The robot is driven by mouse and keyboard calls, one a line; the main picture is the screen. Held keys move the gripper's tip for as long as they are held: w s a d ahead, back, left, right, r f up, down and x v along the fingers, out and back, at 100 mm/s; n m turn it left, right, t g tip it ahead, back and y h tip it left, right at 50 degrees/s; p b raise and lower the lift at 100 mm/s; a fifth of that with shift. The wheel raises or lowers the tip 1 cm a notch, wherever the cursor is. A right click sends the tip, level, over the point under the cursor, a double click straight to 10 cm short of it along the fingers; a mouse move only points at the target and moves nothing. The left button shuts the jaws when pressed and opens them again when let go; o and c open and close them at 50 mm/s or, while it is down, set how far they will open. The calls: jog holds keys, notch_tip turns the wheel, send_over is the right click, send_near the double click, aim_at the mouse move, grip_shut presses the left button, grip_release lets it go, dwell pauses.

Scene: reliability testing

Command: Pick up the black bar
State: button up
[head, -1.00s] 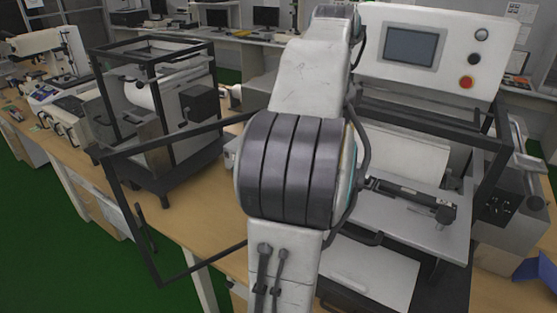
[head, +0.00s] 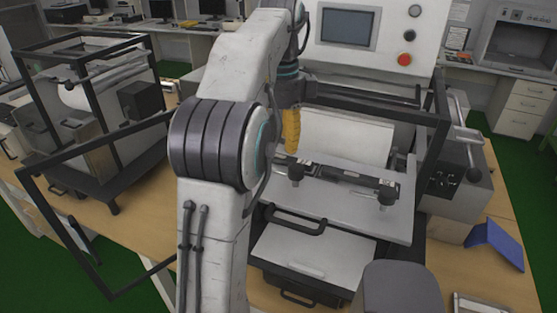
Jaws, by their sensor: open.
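The black bar (head: 345,181) lies across the light grey plate (head: 395,222) of the machine, with a small dark knob-like part near each end. My gripper (head: 291,146) points down at the back left of the bar, its yellow part showing just behind the bar's left end. It is open, with nothing seen in it. My arm hides part of the machine's left side. I cannot tell the exact gap between the fingertips and the bar.
The machine's black frame (head: 440,125) stands around the plate, and a black handle (head: 293,220) sits at its front. A swung-out black frame door (head: 35,190) is at left. A blue object (head: 495,243) lies on the table at right.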

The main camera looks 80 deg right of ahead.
aim_at(280, 158)
jog(key=shift+f+b, duration=0.35)
jog(key=shift+f, duration=1.95)
jog(key=c, duration=0.8)
